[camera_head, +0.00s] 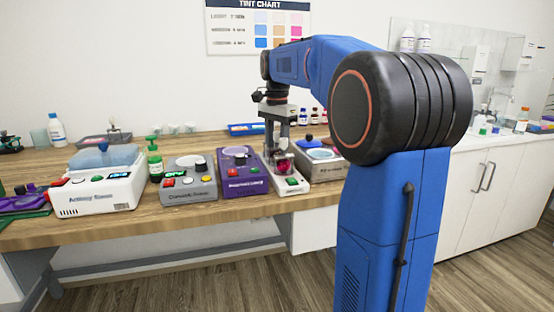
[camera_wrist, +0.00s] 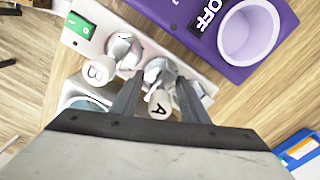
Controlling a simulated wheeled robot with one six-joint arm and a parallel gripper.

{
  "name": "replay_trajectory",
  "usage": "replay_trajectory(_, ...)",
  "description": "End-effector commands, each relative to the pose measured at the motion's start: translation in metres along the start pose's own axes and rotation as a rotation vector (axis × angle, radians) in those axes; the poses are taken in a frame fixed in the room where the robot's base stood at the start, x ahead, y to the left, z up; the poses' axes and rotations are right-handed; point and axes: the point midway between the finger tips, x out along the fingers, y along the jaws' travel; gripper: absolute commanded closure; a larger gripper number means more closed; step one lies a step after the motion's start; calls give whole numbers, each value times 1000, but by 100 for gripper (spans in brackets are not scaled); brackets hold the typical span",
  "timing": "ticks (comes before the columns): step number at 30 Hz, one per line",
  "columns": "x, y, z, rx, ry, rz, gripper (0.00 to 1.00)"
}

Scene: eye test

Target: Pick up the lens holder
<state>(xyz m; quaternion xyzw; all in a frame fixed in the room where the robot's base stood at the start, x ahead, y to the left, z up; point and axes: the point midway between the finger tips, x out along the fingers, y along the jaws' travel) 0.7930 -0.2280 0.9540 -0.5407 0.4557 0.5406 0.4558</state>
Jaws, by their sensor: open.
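My gripper (camera_head: 278,150) points down over a narrow white device (camera_head: 291,185) on the wooden bench. In the wrist view my gripper (camera_wrist: 160,80) is open, its two fingers on either side of a white piece marked A (camera_wrist: 160,104) and a shiny round metal part (camera_wrist: 160,70). A second shiny round part (camera_wrist: 123,50) and a white piece marked B (camera_wrist: 99,70) lie to the left, outside the fingers. A magenta round part (camera_head: 284,167) shows below the fingers in the head view. I cannot tell for sure which part is the lens holder, or whether the fingers touch anything.
A purple device (camera_head: 238,183) stands close on the left, its cup also in the wrist view (camera_wrist: 249,32). A grey device (camera_head: 188,190) and a white device with a blue lid (camera_head: 95,190) are farther left. A box with a round top (camera_head: 325,165) stands close right.

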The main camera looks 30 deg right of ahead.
Motion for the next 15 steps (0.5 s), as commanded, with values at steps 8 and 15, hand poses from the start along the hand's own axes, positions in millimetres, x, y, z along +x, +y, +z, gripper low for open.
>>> replay_trajectory(8, 0, 0, 0, 0, 0, 0, 100)
replay_trajectory(15, -1, 0, 0, 0, 0, 0, 100)
